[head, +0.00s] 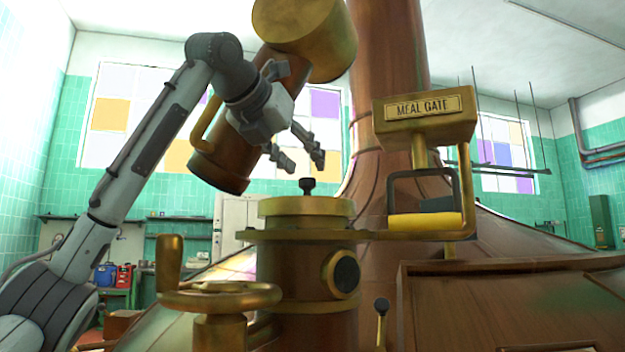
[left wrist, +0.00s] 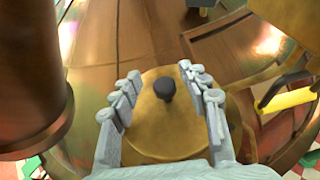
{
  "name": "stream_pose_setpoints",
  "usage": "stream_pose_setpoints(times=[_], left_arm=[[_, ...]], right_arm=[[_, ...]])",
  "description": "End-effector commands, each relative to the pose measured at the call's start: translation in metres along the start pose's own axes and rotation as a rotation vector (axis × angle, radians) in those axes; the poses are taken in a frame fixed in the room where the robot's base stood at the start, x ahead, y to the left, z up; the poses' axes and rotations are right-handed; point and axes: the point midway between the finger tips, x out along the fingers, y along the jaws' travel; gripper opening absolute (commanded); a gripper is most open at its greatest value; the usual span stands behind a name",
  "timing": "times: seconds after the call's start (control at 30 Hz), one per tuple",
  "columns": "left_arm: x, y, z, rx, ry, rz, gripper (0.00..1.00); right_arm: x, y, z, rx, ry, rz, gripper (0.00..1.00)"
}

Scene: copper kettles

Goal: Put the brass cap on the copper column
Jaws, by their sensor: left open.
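The brass cap (head: 290,208), a round disc with a black knob (head: 306,187), sits level on top of the copper column (head: 285,265). My left gripper (head: 299,160) is open and empty just above the knob, its fingers pointing down. In the left wrist view the cap (left wrist: 165,135) lies beyond the open fingers (left wrist: 158,76), with the knob (left wrist: 164,89) between them in the picture. I see no finger touching the knob or cap. The joint under the cap is partly hidden in the wrist view. My right gripper is not in view.
A brass handwheel (head: 220,297) stands at front left of the column. The meal gate sign box (head: 425,115) with its yellow-gripped handle (head: 425,223) stands right. A tilted copper pipe with a brass end (head: 305,35) hangs close behind my arm. A large copper kettle fills the background.

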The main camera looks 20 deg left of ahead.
Motion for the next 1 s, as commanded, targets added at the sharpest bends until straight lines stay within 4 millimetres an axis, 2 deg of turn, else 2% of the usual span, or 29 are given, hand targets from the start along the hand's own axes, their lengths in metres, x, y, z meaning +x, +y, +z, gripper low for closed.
stream_pose_setpoints(times=[0.1,0.33,1.0], left_arm=[[-0.026,0.000,0.000,0.000,-0.003,0.000,0.45],[-0.054,0.000,0.000,0.000,0.000,0.000,0.45],[-0.058,0.000,0.000,0.000,0.001,0.000,0.45]], right_arm=[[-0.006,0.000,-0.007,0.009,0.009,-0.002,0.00],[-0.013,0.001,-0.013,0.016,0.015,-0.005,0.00],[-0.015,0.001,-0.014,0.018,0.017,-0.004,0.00]])
